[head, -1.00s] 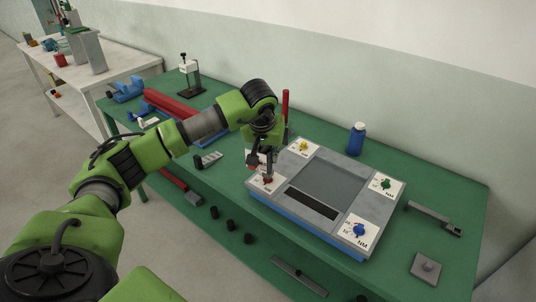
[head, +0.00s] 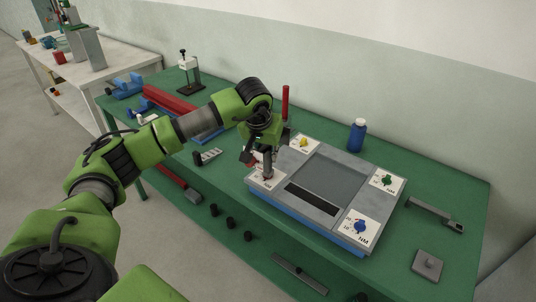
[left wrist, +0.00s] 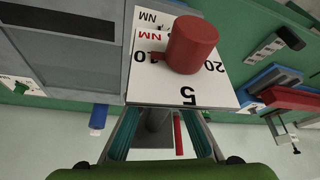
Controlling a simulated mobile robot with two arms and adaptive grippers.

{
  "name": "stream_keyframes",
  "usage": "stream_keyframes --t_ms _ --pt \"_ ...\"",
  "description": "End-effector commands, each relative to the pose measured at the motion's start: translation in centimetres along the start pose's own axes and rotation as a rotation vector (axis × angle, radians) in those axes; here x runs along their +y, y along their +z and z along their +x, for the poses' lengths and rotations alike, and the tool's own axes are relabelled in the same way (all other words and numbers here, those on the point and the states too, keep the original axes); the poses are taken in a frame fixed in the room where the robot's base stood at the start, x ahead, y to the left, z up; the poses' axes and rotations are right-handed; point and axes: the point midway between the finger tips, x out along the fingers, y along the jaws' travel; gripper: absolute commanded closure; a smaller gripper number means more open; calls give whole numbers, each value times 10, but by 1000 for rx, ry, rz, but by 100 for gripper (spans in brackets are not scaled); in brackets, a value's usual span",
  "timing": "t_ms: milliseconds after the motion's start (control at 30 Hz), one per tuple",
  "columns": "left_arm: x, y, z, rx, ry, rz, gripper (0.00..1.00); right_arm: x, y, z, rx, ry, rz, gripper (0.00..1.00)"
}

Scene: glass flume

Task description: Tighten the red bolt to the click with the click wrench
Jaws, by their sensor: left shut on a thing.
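My left gripper (head: 261,160) is over the near left corner of the grey panel (head: 335,178). It is shut on the click wrench, whose white scale face (left wrist: 155,88) with a red NM mark and red cylinder (left wrist: 193,46) fills the middle of the left wrist view. The fingers (left wrist: 163,128) meet the wrench at the edge of that face, around a grey shank. The wrench's lower end comes down on the panel's red-marked corner card (head: 262,182). The red bolt is hidden under wrench and gripper. My right gripper is not in view.
Yellow (head: 304,142), green (head: 387,180) and blue (head: 360,226) bolts sit at the panel's other corners. A blue bottle (head: 357,137) and red post (head: 285,102) stand behind. A grey angled bar (head: 434,214) and grey block (head: 427,265) lie to the right.

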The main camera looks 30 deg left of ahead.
Motion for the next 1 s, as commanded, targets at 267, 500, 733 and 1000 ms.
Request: stream_keyframes --t_ms 267,500,733,1000 --pt "0 -1 -1 3 37 84 100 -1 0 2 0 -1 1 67" --pt "0 -1 -1 3 38 88 100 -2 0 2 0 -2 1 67" --pt "0 -1 -1 4 86 204 100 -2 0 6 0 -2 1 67" --pt "1 -1 -1 4 114 271 100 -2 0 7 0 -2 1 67"
